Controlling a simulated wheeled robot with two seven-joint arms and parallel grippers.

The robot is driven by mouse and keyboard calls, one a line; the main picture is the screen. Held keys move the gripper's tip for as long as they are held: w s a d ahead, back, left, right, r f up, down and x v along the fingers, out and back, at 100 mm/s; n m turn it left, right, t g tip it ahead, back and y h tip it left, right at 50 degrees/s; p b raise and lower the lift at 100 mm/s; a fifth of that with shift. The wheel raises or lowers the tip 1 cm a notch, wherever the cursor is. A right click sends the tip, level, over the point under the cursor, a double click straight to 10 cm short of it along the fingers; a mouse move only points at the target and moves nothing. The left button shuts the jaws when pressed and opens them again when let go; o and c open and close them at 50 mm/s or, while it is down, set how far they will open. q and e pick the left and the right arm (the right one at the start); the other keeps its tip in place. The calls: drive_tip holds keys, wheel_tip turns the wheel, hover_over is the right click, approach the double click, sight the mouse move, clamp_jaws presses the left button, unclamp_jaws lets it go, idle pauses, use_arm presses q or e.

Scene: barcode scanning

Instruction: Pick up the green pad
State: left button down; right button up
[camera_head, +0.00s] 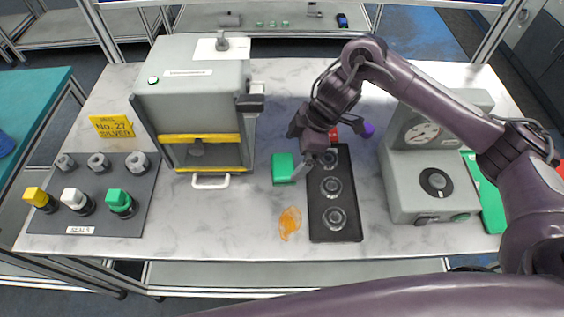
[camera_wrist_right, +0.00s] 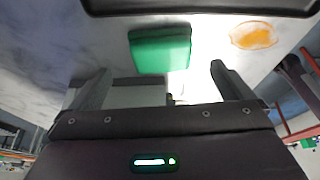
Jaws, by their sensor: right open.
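The green pad (camera_head: 283,168) is a small green block lying on the marble table, left of a black tray with round metal parts. My right gripper (camera_head: 303,170) is above the table just right of the pad, with its fingers pointing down toward it. In the right wrist view the green pad (camera_wrist_right: 160,49) lies ahead of the open fingertips (camera_wrist_right: 160,82), apart from them. Nothing is between the fingers. My left gripper is not seen in the head view.
The black tray (camera_head: 318,226) stands right of the pad, with an orange spill (camera_head: 290,222) in front. A grey press (camera_head: 190,80) with yellow bars stands left, and a grey dial machine (camera_head: 402,190) right.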

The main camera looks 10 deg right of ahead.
sight(285, 165)
drive_tip(key=shift+s+a+f, duration=0.1)
drive_tip(key=shift+a+f, duration=0.2)
drive_tip(key=shift+f, duration=0.1)
drive_tip(key=p+x, duration=0.1)
drive_tip(key=x, duration=0.3)
drive_tip(key=shift+a+p, duration=0.1)
drive_tip(key=shift+p, duration=0.25)
drive_tip(key=shift+f, duration=0.15)
drive_tip(key=c, duration=0.5)
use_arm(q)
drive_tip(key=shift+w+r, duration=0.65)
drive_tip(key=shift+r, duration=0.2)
use_arm(e)
drive_tip(key=c, duration=0.5)
